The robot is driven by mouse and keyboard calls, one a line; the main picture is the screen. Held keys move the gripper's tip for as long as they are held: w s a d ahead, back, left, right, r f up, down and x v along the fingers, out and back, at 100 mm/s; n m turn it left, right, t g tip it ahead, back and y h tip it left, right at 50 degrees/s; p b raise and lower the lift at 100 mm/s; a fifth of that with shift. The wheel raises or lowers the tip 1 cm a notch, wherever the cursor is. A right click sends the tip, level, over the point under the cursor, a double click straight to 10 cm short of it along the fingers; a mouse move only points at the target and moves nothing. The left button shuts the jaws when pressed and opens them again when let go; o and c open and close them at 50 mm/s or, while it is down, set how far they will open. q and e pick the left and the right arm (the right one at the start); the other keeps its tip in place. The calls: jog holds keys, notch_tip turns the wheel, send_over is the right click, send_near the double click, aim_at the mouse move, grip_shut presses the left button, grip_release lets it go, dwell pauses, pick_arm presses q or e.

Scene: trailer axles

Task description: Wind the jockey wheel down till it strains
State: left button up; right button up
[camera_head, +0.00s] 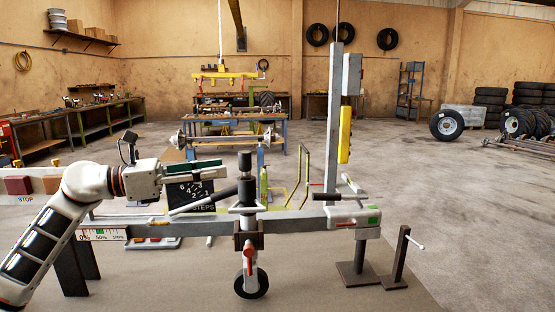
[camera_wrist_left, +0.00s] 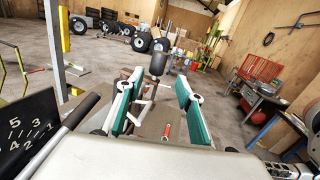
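The jockey wheel (camera_head: 251,284) hangs below a beam (camera_head: 300,222), held by a brown clamp (camera_head: 248,236). Its upright post rises above the beam to a dark knob-like grip (camera_head: 244,161). A dark rod (camera_head: 203,201) slopes down to the left from near the post. My left gripper (camera_head: 222,169) is left of the grip, pointing right at it. In the left wrist view its two green-padded fingers (camera_wrist_left: 158,84) are apart and empty, with the dark grip (camera_wrist_left: 164,64) beyond them. From here I cannot tell whether the tyre touches the floor. My right gripper is not in view.
A dark numbered steps board (camera_head: 188,193) stands behind my left gripper. A 0–100% gauge (camera_head: 101,235) is on the beam's left end. A grey mast (camera_head: 335,120) with a yellow part rises right of the wheel. A brown stand (camera_head: 398,258) is farther right. Open floor lies right.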

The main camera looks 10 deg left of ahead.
aim_at(246, 161)
pick_arm(q)
jog(key=x, duration=0.2)
jog(key=p+x, duration=0.1)
jog(key=x, duration=0.5)
jog(key=shift+w+a+r+p, duration=0.15)
jog(key=shift+w+r+p, duration=0.1)
jog(key=shift+r+p, duration=0.1)
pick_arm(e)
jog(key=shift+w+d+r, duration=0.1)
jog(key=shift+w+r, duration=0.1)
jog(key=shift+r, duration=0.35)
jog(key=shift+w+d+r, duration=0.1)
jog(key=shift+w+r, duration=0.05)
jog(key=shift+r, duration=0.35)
pick_arm(q)
grip_shut()
